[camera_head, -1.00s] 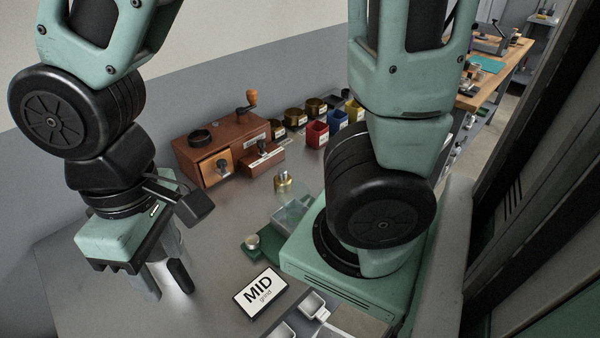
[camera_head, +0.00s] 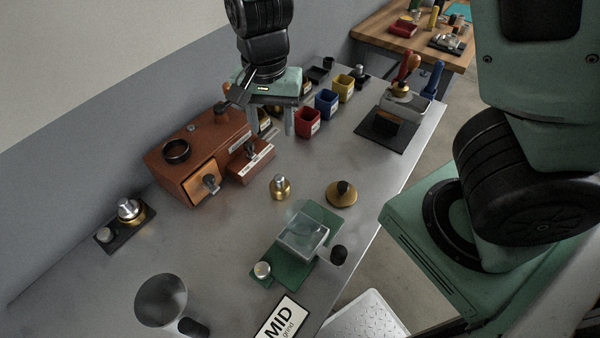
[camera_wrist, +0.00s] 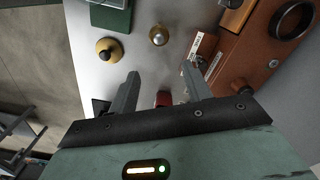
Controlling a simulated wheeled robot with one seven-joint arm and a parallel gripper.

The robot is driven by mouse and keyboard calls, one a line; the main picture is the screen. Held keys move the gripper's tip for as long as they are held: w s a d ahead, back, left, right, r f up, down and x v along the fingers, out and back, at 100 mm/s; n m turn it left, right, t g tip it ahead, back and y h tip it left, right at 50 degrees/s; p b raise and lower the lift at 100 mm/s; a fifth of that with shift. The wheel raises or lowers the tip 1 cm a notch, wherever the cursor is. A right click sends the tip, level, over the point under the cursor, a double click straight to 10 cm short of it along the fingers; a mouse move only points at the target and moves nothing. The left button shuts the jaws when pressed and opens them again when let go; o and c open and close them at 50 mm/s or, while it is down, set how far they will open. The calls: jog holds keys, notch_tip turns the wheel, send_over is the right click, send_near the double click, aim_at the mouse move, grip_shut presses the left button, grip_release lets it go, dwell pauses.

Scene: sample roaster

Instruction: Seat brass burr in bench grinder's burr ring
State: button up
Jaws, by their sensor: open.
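The bench grinder (camera_head: 163,165) is a reddish-brown wooden box at left centre, with a black ring (camera_head: 176,151) on top and an open drawer (camera_head: 207,185) in front. Two brass pieces stand on the bench in front of it: a round one with a silvery top (camera_head: 280,188), and a flat disc with a black knob (camera_head: 341,193). I cannot tell which is the burr. Both also show in the wrist view, the silvery-topped one (camera_wrist: 158,36) and the disc (camera_wrist: 108,50). My gripper (camera_head: 272,128) is open and empty, right of the grinder, hiding parts of some canisters.
Red (camera_head: 307,122), blue (camera_head: 327,103) and yellow (camera_head: 344,87) cups stand near my gripper. A green scale (camera_head: 325,222) with a clear tray stands at the front. A black stand (camera_head: 387,131) is at the right edge. The middle of the bench is largely clear.

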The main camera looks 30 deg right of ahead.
aim_at(279, 177)
jog(key=f+b, duration=0.3)
jog(key=f, duration=1.4)
jog(key=shift+d+f, duration=0.2)
jog(key=shift+c, duration=0.3)
jog(key=shift+s, duration=0.1)
grip_shut()
